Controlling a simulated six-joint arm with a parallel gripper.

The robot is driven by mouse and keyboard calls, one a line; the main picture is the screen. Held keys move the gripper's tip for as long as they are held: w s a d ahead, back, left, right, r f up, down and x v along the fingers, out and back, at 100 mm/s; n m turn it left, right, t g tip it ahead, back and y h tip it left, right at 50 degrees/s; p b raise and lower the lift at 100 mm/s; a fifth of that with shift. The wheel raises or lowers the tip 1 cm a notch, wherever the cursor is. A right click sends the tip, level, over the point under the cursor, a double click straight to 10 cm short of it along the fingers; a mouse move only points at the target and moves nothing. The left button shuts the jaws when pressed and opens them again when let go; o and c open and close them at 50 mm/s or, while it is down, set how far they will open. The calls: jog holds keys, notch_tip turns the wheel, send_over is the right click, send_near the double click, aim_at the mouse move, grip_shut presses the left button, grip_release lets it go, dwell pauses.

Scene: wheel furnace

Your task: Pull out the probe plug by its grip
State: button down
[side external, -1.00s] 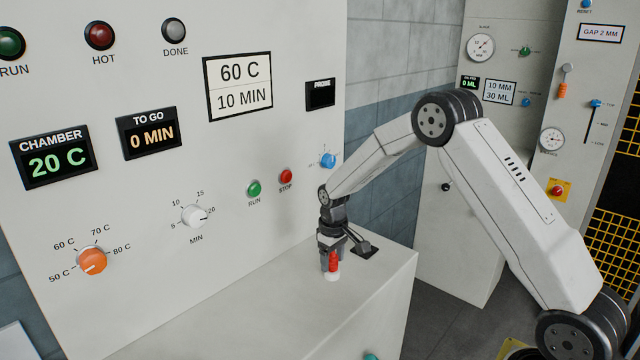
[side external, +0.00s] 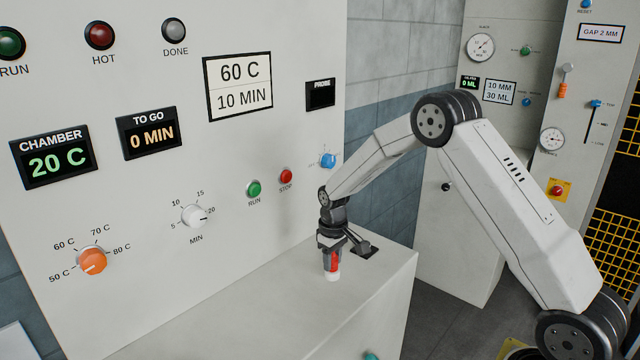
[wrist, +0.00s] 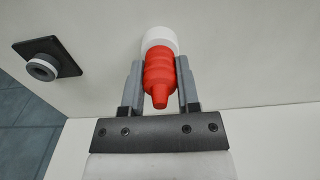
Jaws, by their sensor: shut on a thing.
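The probe plug has a red ribbed grip (side external: 333,261) above a white round base (side external: 333,277), and it stands upright on the white ledge in the side view. In the wrist view the red grip (wrist: 160,78) lies between the two grey fingers, with the white base (wrist: 160,37) just beyond their tips. My gripper (side external: 331,268) points down and is shut on the red grip; its fingers (wrist: 161,70) also show on both sides of the grip in the wrist view. The white base appears to rest on the ledge.
A black square plate with a round grey-and-white fitting (wrist: 45,62) is on the ledge beside the plug. The white ledge (side external: 260,310) is otherwise clear. The furnace panel (side external: 220,150) rises behind, with green RUN (side external: 254,188) and red STOP (side external: 286,176) buttons and a blue knob (side external: 328,160).

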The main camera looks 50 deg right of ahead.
jog(key=shift+r, duration=0.95)
dwell(1.0)
jog(key=shift+r, duration=2.15)
